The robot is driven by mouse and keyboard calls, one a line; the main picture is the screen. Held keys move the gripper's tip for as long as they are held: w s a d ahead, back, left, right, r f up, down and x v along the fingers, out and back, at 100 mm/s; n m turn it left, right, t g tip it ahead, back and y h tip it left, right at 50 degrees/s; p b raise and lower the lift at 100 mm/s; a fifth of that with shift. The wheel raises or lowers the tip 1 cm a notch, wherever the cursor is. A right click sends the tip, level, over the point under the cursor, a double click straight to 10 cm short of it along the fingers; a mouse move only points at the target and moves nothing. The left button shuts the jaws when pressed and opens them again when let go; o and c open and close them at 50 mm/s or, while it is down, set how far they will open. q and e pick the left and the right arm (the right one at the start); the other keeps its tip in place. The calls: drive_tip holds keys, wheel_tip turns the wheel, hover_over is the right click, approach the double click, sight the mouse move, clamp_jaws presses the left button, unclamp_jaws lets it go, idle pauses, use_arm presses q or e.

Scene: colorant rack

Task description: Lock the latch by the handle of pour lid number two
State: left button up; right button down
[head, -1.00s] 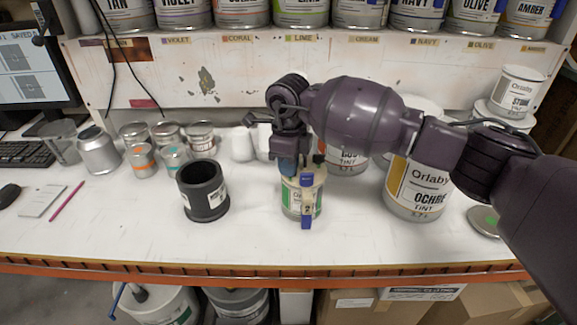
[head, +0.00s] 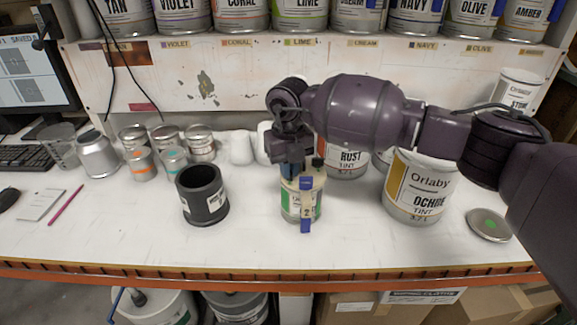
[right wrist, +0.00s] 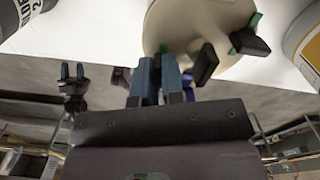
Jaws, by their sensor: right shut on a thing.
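A small can (head: 290,203) with a cream pour lid (head: 316,178) stands on the bench. The lid's blue handle (head: 306,213) carries a tag with a 2 and hangs down the can's front. My right gripper (head: 291,165) is down at the lid, just left of the handle's top. Its blue fingers (right wrist: 158,78) are shut on the latch, which they mostly hide. In the right wrist view the lid (right wrist: 195,22) shows green tabs and black pieces (right wrist: 206,63) beside the fingers. My left gripper (right wrist: 73,72) appears small in that view, away from the can, its fingers apart.
A black canister (head: 203,208) stands left of the can. The ochre can (head: 410,205) is to the right, the rust can (head: 350,168) behind. A flat metal lid (head: 488,225) lies at far right. The bench's front edge (head: 270,271) is close; the bench before the can is clear.

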drive_tip(key=shift+m, duration=0.6)
use_arm(q)
drive_tip(key=shift+r, duration=0.1)
use_arm(e)
drive_tip(key=c, duration=1.2)
unclamp_jaws()
use_arm(q)
drive_tip(key=shift+s, duration=0.1)
use_arm(e)
drive_tip(key=shift+r, duration=0.15)
